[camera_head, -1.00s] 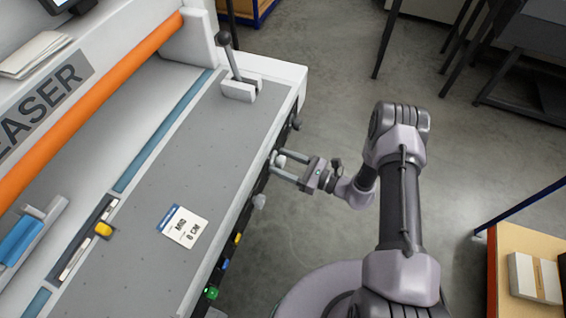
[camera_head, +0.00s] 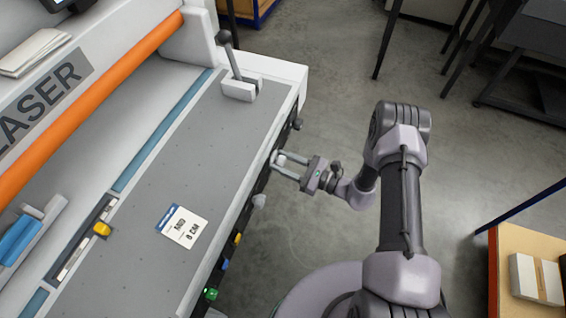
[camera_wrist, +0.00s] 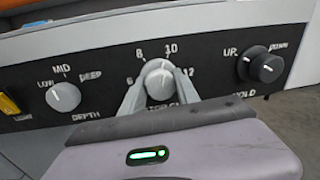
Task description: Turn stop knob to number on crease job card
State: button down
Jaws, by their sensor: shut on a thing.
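The stop knob (camera_wrist: 159,80) is a pale round knob on the black front panel, centred in the wrist view. The numbers 6, 8, 10 and 12 arc around it; its pointer is too small to read surely. My gripper (camera_wrist: 160,88) is shut on the knob, one finger on each side, and partly covers the lettering below. In the head view my gripper (camera_head: 278,163) reaches the machine's front edge from the right. The crease job card (camera_head: 182,226), white with a blue band, lies on the grey bed and seems to read MID, 8 CM.
The depth knob (camera_wrist: 63,97), marked LOW, MID, DEEP, is left of the stop knob. A black UP/DOWN hold knob (camera_wrist: 265,68) is at right. A yellow switch (camera_wrist: 9,104) is far left. A lever (camera_head: 232,70) stands on the bed. Open floor lies right of the machine.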

jog(key=n+b, duration=0.2)
jog(key=n, duration=0.3)
jog(key=shift+f+y, duration=0.1)
jog(key=shift+y, duration=0.2)
jog(key=shift+w+n+b, duration=0.1)
jog(key=shift+n+b, duration=1.1)
jog(key=shift+n, duration=1.4)
jog(key=shift+r, duration=0.2)
jog(key=c, duration=0.9)
grip_release()
jog(key=shift+d+f, duration=0.1)
jog(key=p+v, duration=0.3)
jog(key=v, duration=1.4)
jog(key=shift+d+f, duration=0.2)
jog(key=shift+d, duration=0.05)
